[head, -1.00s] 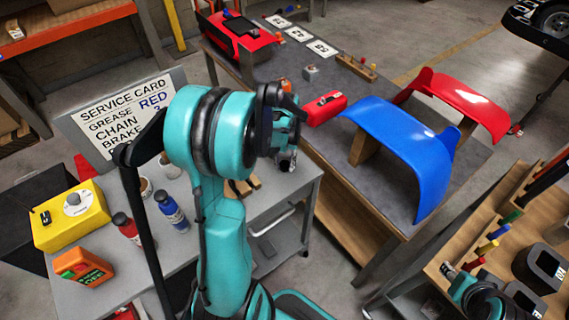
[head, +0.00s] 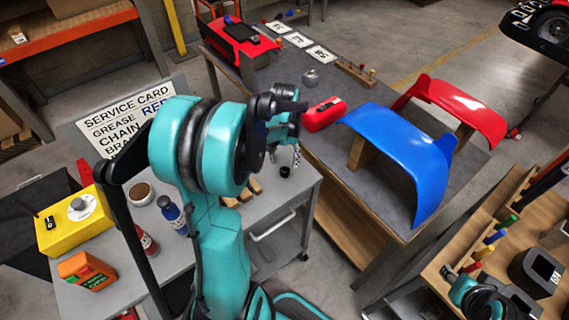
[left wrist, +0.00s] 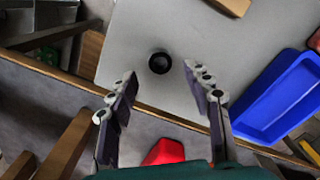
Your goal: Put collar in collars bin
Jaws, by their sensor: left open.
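The collar is a small black ring (head: 285,171) lying on the grey cart top near its edge. It also shows in the left wrist view (left wrist: 160,62), between and just beyond the fingertips. My left gripper (head: 284,153) is open and empty, pointing down above the collar; its two fingers (left wrist: 159,76) are spread wide in the left wrist view. A blue open bin (left wrist: 284,98) lies at the right of the left wrist view; no label is readable, and my arm hides that spot in the head view. My right gripper's fingers are not visible.
The cart top around the collar is clear.

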